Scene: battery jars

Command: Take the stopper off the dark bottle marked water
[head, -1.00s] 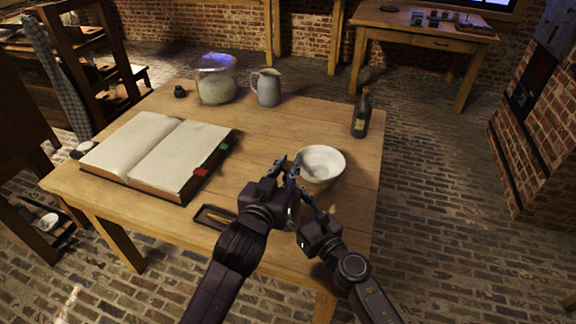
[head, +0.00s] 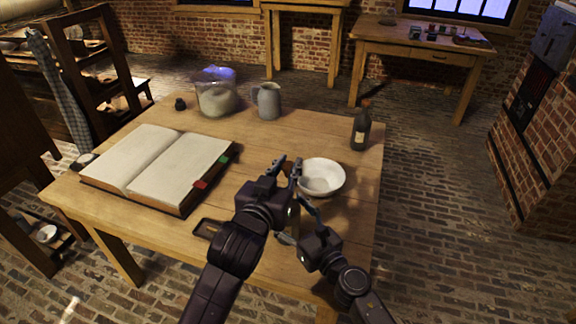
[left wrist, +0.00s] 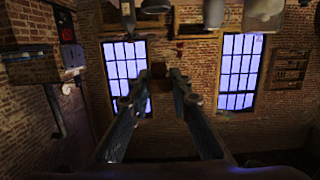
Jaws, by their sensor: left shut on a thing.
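My left gripper (head: 287,165) is in front of the white bowl, well apart from the bottle. Its fingers are shut on a small brown piece (left wrist: 158,70), which shows between the fingertips in the left wrist view; what it is cannot be told for sure. My right gripper (head: 307,203) is just in front of the bowl. A clear glassy thing (head: 287,237) shows partly between my arms; whether the right fingers hold it is unclear.
The white bowl (head: 321,179) stands right behind my grippers. An open book (head: 180,166) covers the left of the table. A glass jar (head: 216,97) and grey jug (head: 267,101) stand at the back. A small dark tray (head: 206,229) lies in front. The table's right edge is near the bottle.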

